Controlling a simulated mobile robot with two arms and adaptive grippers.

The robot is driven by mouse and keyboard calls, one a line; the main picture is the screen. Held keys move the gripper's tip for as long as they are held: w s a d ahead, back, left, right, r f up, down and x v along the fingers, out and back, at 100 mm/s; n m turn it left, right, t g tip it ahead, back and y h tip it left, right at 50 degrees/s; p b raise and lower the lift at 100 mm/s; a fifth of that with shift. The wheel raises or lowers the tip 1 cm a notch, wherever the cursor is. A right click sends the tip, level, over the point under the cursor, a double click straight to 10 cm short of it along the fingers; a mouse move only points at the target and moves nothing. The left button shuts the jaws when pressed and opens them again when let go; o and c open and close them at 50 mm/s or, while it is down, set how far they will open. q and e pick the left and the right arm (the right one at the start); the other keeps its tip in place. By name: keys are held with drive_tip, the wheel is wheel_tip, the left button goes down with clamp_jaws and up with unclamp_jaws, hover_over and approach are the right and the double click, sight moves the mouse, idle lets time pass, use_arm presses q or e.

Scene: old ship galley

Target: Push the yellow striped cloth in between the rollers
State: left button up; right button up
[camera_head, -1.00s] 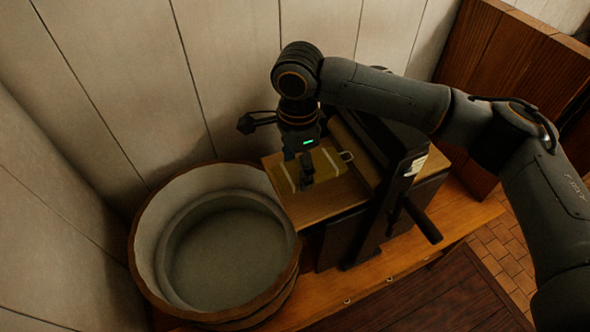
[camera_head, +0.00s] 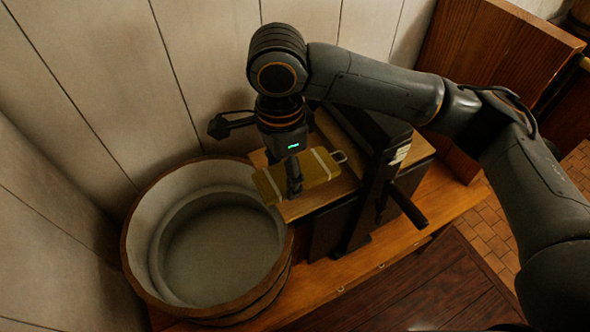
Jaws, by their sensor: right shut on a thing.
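The yellow striped cloth (camera_head: 318,171) is a flat, folded piece with pale stripes and a small loop at its right end. It is over the wooden feed board (camera_head: 303,208) of the mangle. My right gripper (camera_head: 294,190) points down and is shut on the cloth near its middle. The cloth looks slightly raised from the board, and its left end reaches toward the tub. The mangle's dark frame (camera_head: 372,190) and crank handle (camera_head: 408,206) stand to the right. The rollers are mostly hidden by the frame and my arm. My left gripper is not in view.
A round wooden tub (camera_head: 133,262) with a grey inside stands left of the mangle, close to the board. Plank walls close in behind and on the left. The wooden bench (camera_head: 385,262) runs under the mangle. A wooden panel (camera_head: 492,75) stands at the back right.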

drive_tip(key=shift+n, duration=0.4)
drive_tip(key=w+f+p, duration=0.2)
drive_tip(key=w, duration=0.1)
drive_tip(key=w+f+p, duration=0.5)
drive_tip(key=w+f, duration=0.1)
drive_tip(key=shift+w+d+f+p, duration=0.15)
drive_tip(key=shift+w+d+p, duration=0.1)
drive_tip(key=shift+d+p, duration=0.05)
drive_tip(key=shift+w+d+f, duration=0.1)
drive_tip(key=shift+w+f, duration=0.05)
drive_tip(key=shift+f, duration=0.3)
drive_tip(key=shift+w+d+f+b, duration=0.1)
drive_tip(key=shift+d+f+b, duration=0.1)
drive_tip(key=shift+f+b, duration=0.5)
drive_tip(key=shift+w+d+f+b, duration=0.15)
drive_tip(key=shift+f+b, duration=0.3)
drive_tip(key=shift+b, duration=0.45)
drive_tip(key=shift+s, duration=0.1)
drive_tip(key=shift+f+p, duration=0.1)
drive_tip(key=shift+p, duration=0.5)
drive_tip(key=shift+w+d+p, duration=0.3)
drive_tip(key=shift+d+p, duration=0.2)
drive_tip(key=shift+d, duration=0.15)
